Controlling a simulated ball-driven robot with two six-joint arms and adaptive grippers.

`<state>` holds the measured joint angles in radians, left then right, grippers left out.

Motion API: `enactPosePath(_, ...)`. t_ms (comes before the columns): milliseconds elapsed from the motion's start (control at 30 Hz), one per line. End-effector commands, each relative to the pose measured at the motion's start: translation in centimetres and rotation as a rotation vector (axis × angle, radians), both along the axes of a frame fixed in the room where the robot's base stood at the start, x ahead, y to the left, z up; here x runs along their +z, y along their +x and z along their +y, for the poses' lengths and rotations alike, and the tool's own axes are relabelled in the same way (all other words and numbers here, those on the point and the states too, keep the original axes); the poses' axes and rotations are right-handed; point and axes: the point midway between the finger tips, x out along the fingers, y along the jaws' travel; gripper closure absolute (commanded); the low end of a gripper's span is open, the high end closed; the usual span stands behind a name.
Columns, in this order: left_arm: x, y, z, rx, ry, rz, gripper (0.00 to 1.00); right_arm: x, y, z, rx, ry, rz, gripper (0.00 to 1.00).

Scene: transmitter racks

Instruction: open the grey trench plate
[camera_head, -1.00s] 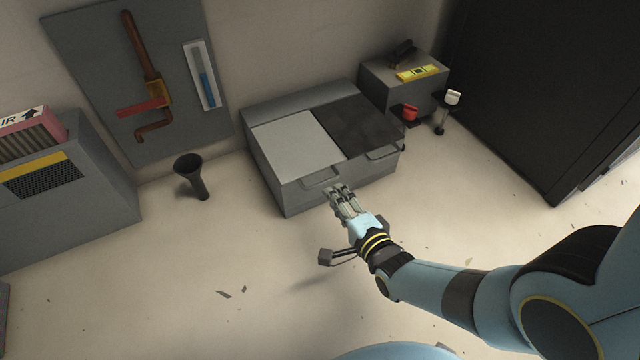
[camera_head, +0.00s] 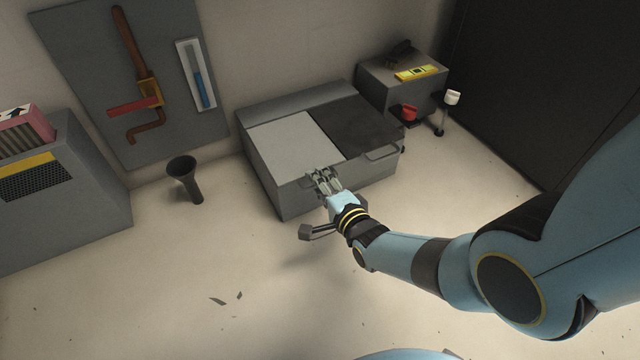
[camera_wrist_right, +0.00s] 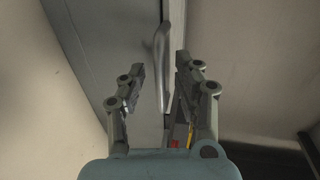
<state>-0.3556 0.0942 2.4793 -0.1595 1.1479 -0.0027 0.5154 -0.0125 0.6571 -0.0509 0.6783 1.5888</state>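The grey trench plate (camera_head: 290,145) is the light grey panel on the left of the top of a low grey box (camera_head: 285,199). In the right wrist view the bar handle (camera_wrist_right: 162,65) stands between the fingers of my right gripper (camera_wrist_right: 158,72). The fingers are apart, with a visible gap on each side of the bar. My left gripper is not in view.
A dark funnel (camera_head: 187,180) stands on the floor left of the box. A smaller grey box (camera_head: 400,92) with a yellow level (camera_head: 417,73) stands behind right. A tool board (camera_head: 90,80) leans at the wall. A dark cabinet (camera_head: 530,90) is at right. Front floor is mostly clear.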

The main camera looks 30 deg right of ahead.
Motion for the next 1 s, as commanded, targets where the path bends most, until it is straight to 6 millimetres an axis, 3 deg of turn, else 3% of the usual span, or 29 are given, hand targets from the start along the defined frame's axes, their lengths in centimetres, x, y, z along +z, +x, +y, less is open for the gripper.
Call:
enactPosePath(200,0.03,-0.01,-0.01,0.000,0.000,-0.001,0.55,0.03,0.03,0.01,0.000,0.000,0.000,0.69)
enactPosePath(467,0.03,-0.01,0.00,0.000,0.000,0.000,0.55,0.02,0.00,0.00,0.000,0.000,0.000,1.00)
enactPosePath(1000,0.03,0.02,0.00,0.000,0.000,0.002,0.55,0.00,-0.04,-0.01,0.000,0.000,0.001,1.00)
